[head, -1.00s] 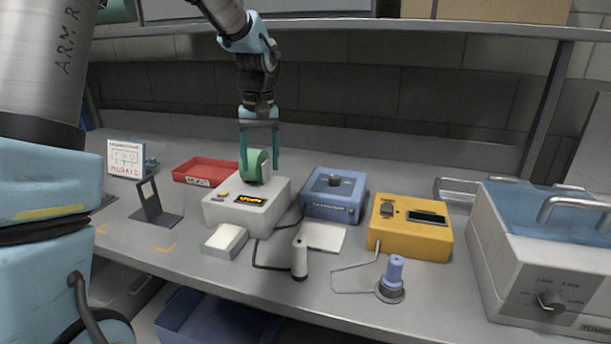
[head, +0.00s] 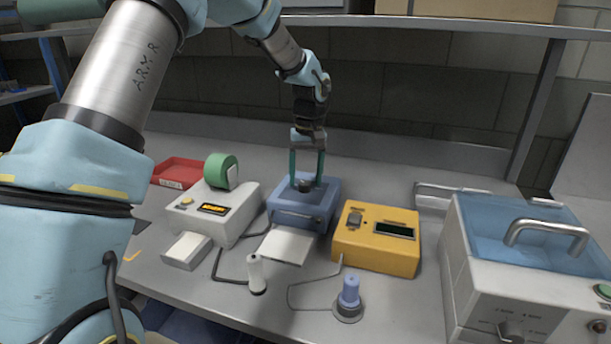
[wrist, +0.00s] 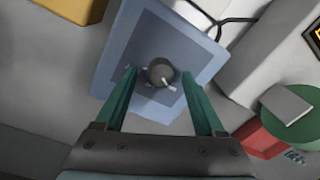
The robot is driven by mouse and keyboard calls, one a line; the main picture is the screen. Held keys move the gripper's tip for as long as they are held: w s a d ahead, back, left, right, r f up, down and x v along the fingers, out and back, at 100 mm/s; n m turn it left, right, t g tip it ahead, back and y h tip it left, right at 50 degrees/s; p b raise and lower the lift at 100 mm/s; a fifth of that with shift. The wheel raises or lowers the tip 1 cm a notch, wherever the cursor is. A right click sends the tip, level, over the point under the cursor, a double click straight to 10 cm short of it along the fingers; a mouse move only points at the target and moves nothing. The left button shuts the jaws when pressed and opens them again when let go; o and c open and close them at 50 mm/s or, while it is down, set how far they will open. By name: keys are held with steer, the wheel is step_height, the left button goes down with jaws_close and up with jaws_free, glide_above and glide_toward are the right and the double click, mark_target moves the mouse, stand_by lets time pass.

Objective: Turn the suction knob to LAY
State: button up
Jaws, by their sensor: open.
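The suction knob is a dark round knob (head: 304,186) with a pale pointer, on top of a blue box (head: 325,193). In the wrist view the knob (wrist: 160,72) shows between and just beyond the fingertips, with small pale marks around it too blurred to read. My gripper (head: 306,182) points down over the blue box with its green fingers on either side of the knob. In the wrist view my gripper (wrist: 163,73) is open and empty. I cannot tell whether either finger touches the knob.
A white device (head: 240,206) with a green roll (head: 217,168) stands left of the blue box. A yellow box (head: 352,252) stands close on the right, and a large bath with a blue lid (head: 480,215) is farther right. A red tray (head: 178,168) lies at the left.

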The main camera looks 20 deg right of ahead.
steer(key=shift+f, duration=0.55)
steer(key=shift+a, duration=0.1)
jaws_close()
